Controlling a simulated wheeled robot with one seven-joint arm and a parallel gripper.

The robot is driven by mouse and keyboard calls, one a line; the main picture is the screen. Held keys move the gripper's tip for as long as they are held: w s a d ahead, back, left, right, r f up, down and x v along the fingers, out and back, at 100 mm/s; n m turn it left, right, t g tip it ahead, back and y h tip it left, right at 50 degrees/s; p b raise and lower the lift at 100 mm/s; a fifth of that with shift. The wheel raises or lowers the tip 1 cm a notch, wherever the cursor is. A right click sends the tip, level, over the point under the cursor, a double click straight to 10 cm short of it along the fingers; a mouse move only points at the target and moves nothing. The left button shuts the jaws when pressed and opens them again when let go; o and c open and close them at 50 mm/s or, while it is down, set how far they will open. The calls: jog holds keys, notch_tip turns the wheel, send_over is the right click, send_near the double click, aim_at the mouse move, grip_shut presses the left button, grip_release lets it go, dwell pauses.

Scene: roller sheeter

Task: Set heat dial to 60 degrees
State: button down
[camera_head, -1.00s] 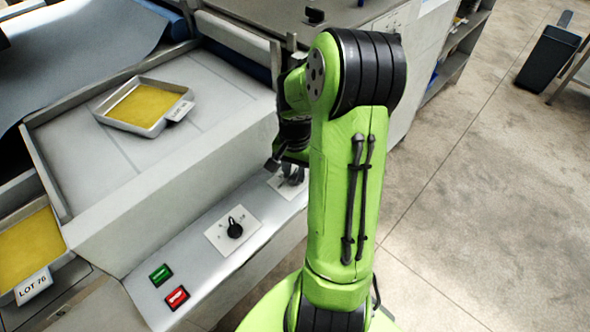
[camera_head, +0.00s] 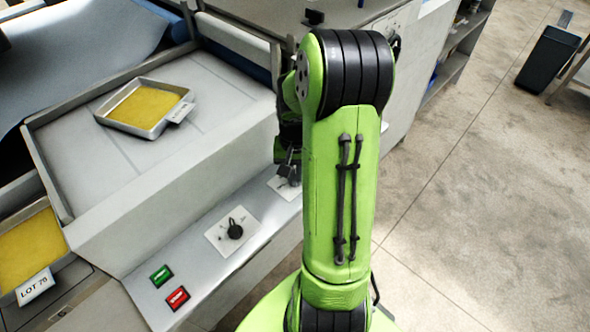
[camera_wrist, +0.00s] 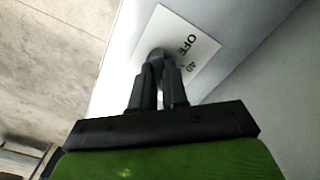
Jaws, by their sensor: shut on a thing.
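The heat dial sits on a white plate marked "OFF" and "40" (camera_wrist: 192,50) in the wrist view. My gripper (camera_wrist: 158,66) is shut on the dial's dark knob (camera_wrist: 157,53), whose tip shows between and beyond the fingers. The rest of the scale, with any 60 mark, is hidden or out of the picture, so the exact setting cannot be read. In the head view my gripper (camera_head: 289,172) is over the right-hand plate (camera_head: 284,188) on the front panel, partly hidden by my green arm.
A second black dial (camera_head: 235,231) sits left of my gripper on the same panel, with a green button (camera_head: 160,275) and a red button (camera_head: 177,298) beyond. A tray of yellow dough (camera_head: 146,107) lies on the sloped bed. Open floor lies at the right.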

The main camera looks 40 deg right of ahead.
aim_at(295, 175)
jog(key=n, duration=0.5)
dwell(0.6)
jog(key=c, duration=1.1)
grip_release()
jog(key=shift+c, duration=0.2)
notch_tip(295, 175, up, 16)
jog(key=p, duration=0.4)
jog(key=shift+f, duration=0.1)
